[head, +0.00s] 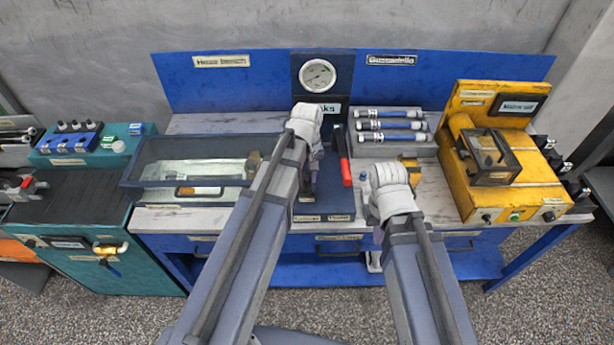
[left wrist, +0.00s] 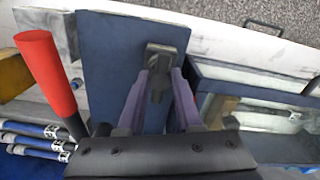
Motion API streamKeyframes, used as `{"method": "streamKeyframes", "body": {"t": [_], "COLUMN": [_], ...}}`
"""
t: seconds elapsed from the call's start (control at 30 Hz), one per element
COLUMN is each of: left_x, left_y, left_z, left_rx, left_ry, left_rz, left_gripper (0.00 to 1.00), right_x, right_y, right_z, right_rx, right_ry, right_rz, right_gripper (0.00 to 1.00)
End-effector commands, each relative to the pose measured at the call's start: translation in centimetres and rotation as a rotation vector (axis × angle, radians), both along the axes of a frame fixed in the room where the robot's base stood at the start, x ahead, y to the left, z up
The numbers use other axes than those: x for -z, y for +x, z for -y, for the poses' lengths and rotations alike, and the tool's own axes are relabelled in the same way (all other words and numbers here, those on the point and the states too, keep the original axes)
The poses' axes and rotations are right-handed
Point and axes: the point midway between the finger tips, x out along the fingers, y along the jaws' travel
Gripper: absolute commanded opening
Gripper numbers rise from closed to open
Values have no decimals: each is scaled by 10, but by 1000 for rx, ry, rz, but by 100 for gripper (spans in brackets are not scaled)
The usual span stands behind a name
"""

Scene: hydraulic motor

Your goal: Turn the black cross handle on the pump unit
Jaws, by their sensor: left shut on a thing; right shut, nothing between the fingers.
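The pump unit (head: 340,215) stands in the middle of the blue bench, with a dark blue base and a round gauge on its back panel. My left gripper (head: 309,190) is over this base, mostly behind its own wrist in the head view. In the left wrist view its purple fingers (left wrist: 157,95) are closed on the dark cross handle (left wrist: 161,52), whose end shows between and beyond the fingertips. The rest of the handle is hidden. My right gripper (head: 378,236) is shut and empty, right of the pump unit, with its fingers largely hidden below the wrist.
A red-handled lever (head: 346,172) stands right of my left gripper and looms close in the left wrist view (left wrist: 45,70). A glass-topped tray (head: 195,170) lies left. Blue cylinders (head: 390,125) lie behind my right arm. A yellow machine (head: 500,165) stands at right.

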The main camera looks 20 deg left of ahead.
Motion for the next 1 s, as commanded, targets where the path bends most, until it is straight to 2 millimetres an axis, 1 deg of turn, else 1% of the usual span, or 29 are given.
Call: {"method": "streamKeyframes", "body": {"t": [0.13,0.17,0.4,0.43,0.77,0.87,1.0], "left_x": [0,0,0,0,-2,-8,-20], "left_y": [0,0,0,0,0,0,0], "left_z": [0,0,0,0,0,0,0], "left_rx": [0,0,1,1,1,1,1], "left_ry": [0,0,0,0,0,0,0], "left_rz": [0,0,0,0,0,0,0], "left_gripper": [0,35,62,64,64,64,64], "right_x": [0,0,0,0,-2,-8,-21], "right_y": [0,0,0,0,0,0,0], "right_z": [0,0,0,0,0,0,0], "right_rx": [0,0,0,0,0,0,-1], "right_ry": [0,0,0,0,0,0,0], "right_rz": [0,0,0,0,0,0,0], "right_gripper": [0,0,0,0,0,0,0]}}
